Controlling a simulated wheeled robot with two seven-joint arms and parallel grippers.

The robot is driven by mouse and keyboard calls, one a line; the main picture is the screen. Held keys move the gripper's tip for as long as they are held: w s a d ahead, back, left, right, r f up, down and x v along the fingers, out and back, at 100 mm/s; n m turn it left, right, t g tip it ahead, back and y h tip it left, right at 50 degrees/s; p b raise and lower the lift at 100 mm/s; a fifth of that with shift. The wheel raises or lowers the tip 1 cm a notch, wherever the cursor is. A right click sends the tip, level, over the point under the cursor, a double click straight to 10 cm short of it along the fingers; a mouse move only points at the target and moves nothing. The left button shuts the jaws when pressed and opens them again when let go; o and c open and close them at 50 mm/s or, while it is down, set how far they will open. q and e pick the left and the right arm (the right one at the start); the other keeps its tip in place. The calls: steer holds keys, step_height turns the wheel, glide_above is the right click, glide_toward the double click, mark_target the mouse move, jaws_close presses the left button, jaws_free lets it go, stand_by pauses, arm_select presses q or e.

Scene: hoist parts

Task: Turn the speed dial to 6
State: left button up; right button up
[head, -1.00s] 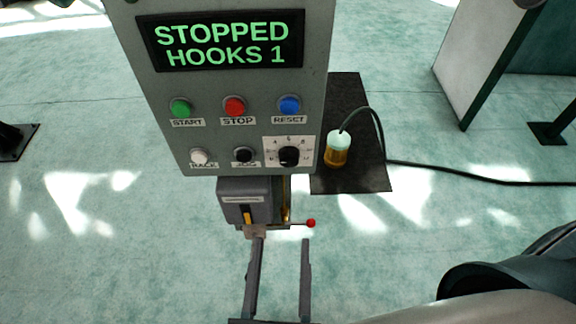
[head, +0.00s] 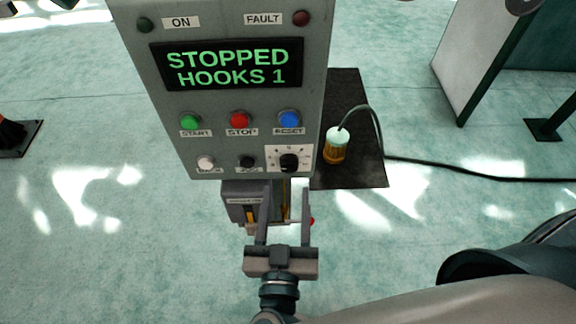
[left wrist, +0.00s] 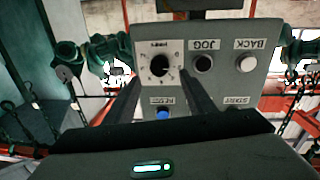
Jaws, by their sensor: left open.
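The speed dial (head: 289,161) is a black knob on a white scale plate at the lower right of the grey control panel (head: 222,108). Its setting is too small to read. In the left wrist view the dial (left wrist: 159,66) appears upside down with the panel. My left gripper (head: 285,188) is open and empty, its two fingers pointing up toward the panel just below the dial. In the left wrist view its fingers (left wrist: 162,88) reach toward the panel on either side of the dial's column, apparently not touching the knob. My right gripper is not visible.
The display (head: 226,65) reads STOPPED, HOOKS 1. The START (head: 191,122), STOP (head: 239,120) and RESET (head: 289,119) buttons sit above the dial; the black JOG button (head: 247,161) is left of it. A yellow pendant (head: 335,147) on a cable stands right of the panel.

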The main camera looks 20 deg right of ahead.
mark_target(289, 169)
arm_select(q)
steer(key=p+x, duration=0.2)
steer(key=x, duration=0.3)
steer(key=shift+r, duration=0.15)
steer(key=shift+w+d+p, duration=0.2)
steer(key=shift+w+p, duration=0.1)
steer(key=shift+w, duration=0.3)
steer(key=c, duration=1)
steer(key=shift+c, duration=0.2)
